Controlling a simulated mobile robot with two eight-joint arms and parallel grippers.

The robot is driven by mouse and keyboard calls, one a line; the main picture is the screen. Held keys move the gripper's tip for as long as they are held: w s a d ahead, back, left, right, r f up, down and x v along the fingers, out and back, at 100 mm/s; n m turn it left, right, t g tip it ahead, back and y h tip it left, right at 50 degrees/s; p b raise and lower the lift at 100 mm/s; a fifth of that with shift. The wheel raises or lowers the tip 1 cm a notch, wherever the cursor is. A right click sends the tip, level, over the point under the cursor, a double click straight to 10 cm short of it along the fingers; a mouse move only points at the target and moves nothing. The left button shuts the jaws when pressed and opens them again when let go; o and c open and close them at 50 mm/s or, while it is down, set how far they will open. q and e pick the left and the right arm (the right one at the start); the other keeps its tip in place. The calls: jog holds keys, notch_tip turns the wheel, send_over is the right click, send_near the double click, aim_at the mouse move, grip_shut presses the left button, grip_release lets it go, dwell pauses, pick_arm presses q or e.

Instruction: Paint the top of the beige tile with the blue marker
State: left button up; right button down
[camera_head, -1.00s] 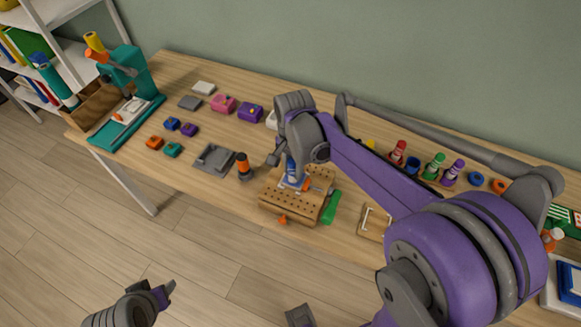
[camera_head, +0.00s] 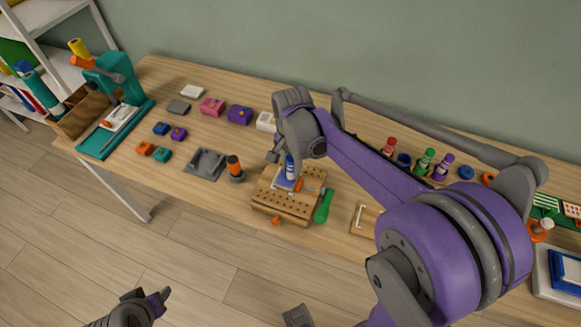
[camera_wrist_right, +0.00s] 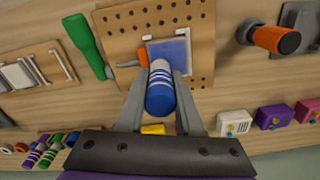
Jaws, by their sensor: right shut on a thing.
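My right gripper (camera_head: 283,158) is shut on the blue marker (camera_head: 290,168). The marker, blue with white bands, also shows in the right wrist view (camera_wrist_right: 160,97), with its far end over the tile. Whether its tip touches is hidden. The tile (camera_wrist_right: 182,46) lies on a wooden pegboard block (camera_wrist_right: 120,35). Its visible top is mostly blue, with a pale rim at the edges; the marker and fingers hide part of it. In the head view the tile (camera_head: 281,183) is partly covered by my gripper. My left gripper (camera_head: 163,296) is low at the bottom left, away from the table.
An orange peg or clamp (camera_head: 305,186) is beside the tile, and a green-handled tool (camera_head: 323,206) lies right of the block. An orange-topped cylinder (camera_head: 235,167) and grey tray (camera_head: 206,163) stand left. Several coloured markers (camera_head: 423,162) stand back right.

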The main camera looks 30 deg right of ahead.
jog(key=shift+w+d, duration=0.4)
pick_arm(q)
jog(key=shift+r, duration=0.1)
pick_arm(e)
jog(key=shift+r, duration=0.15)
jog(key=shift+r+p, duration=1.8)
jog(key=shift+r, duration=1.15)
pick_arm(q)
jog(key=r, duration=0.2)
jog(key=w+r, duration=0.1)
jog(key=r, duration=0.1)
jog(key=shift+w+r, duration=0.15)
jog(key=shift+w, duration=0.05)
pick_arm(e)
jog(key=shift+f, duration=0.1)
